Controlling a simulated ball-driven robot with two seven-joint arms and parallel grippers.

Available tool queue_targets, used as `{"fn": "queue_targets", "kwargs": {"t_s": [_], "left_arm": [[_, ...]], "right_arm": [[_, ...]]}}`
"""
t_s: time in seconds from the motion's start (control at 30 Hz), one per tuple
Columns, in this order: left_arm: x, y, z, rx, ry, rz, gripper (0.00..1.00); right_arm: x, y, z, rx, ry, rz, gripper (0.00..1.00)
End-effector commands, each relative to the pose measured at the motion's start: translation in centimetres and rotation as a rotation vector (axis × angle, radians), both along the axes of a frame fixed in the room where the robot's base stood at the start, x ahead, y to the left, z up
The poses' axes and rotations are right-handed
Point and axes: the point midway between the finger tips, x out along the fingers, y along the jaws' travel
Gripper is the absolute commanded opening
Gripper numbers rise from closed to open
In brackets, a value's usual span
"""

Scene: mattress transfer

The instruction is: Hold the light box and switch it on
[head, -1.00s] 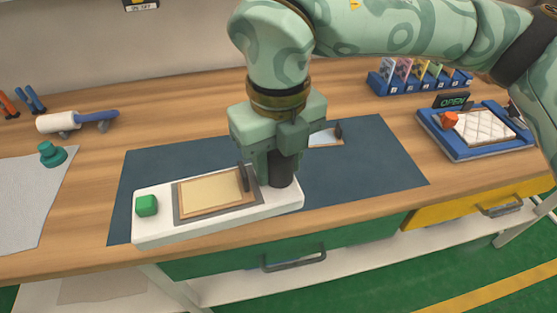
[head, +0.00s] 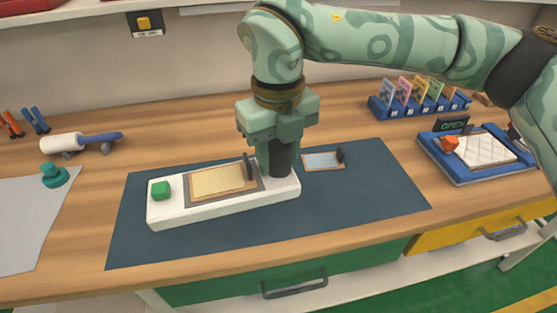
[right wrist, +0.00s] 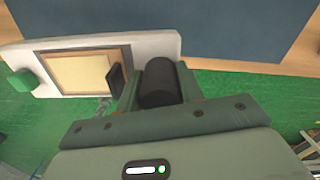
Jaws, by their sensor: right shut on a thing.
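The light box is a long white box (head: 215,212) with a green button (head: 160,190) at its left end and a tan framed panel (head: 222,181). A black upright piece (head: 248,166) stands at the panel's right edge. My right gripper (head: 280,155) is shut on the black round grip at the box's right end. The right wrist view shows this black grip (right wrist: 158,85) between my fingers, with the green button (right wrist: 22,80) at the far left. Whether the box touches the mat is hard to tell. My left gripper is not in view.
The box is over a dark blue mat (head: 360,215). A small plate with a black knob (head: 322,161) lies behind it. A yellow wall switch (head: 143,22) is at the back. A roller (head: 80,142), a teal knob (head: 55,175) and a blue tray (head: 470,177) flank the mat.

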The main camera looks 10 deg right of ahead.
Motion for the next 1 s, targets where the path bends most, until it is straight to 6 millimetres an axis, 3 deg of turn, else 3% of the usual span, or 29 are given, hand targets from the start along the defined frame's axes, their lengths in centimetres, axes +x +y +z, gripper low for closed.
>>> {"fn": "queue_targets", "kwargs": {"t_s": [1.0], "left_arm": [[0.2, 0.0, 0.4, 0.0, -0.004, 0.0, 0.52]], "right_arm": [[6.2, -1.1, 0.1, 0.0, -0.001, -0.001, 0.01]]}}
